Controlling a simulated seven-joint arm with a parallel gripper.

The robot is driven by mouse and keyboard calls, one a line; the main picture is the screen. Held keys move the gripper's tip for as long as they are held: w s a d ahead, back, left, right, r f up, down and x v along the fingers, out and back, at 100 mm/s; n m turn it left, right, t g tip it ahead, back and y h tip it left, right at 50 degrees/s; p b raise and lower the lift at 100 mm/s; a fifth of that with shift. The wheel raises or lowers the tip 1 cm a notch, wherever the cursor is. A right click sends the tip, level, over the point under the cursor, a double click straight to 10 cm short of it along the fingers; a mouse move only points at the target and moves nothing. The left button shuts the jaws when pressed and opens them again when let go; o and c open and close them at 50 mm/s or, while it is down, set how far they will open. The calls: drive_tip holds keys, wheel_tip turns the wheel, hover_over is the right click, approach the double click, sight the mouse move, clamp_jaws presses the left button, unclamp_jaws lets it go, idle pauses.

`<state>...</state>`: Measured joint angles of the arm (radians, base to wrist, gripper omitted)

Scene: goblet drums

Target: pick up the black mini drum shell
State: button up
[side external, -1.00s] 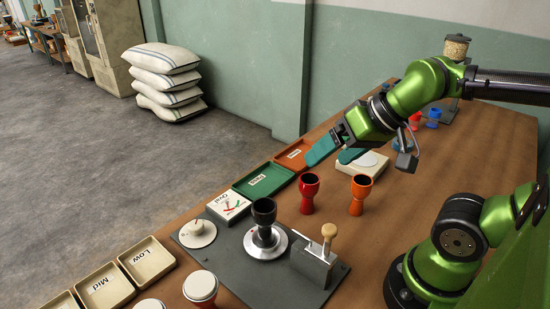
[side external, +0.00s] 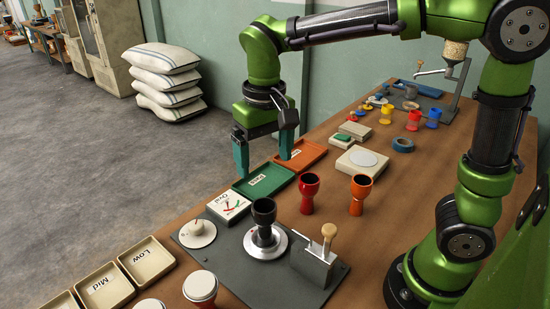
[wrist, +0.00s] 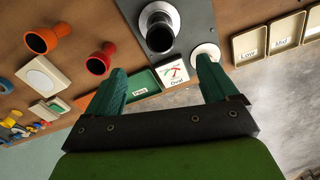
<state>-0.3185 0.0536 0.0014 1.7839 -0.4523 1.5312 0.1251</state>
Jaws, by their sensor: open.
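The black mini drum shell (side external: 264,218) stands upright on a round silver disc (side external: 251,247) set in a dark grey plate. It also shows at the top of the wrist view (wrist: 160,36), with its open mouth towards the camera.
A red drum shell (side external: 309,192) and an orange one (side external: 360,194) stand right of the black shell. A lever with a wooden knob (side external: 328,233) and a dial box (side external: 228,206) flank it. Green (side external: 240,187) and orange trays line the table edge. Labelled beige trays (side external: 147,260) lie front left.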

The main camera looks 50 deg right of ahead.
sight(268, 207)
drive_tip(key=f, duration=1)
drive_tip(key=shift+s+d+f, duration=0.1)
drive_tip(key=shift+s+f, duration=0.1)
drive_tip(key=shift+f, duration=0.2)
drive_tip(key=shift+w+f, duration=0.25)
drive_tip(key=shift+f, duration=1.25)
drive_tip(key=shift+w+f, duration=0.2)
drive_tip(key=shift+f, duration=1.25)
drive_tip(key=shift+r, duration=0.1)
drive_tip(key=c, duration=1.2)
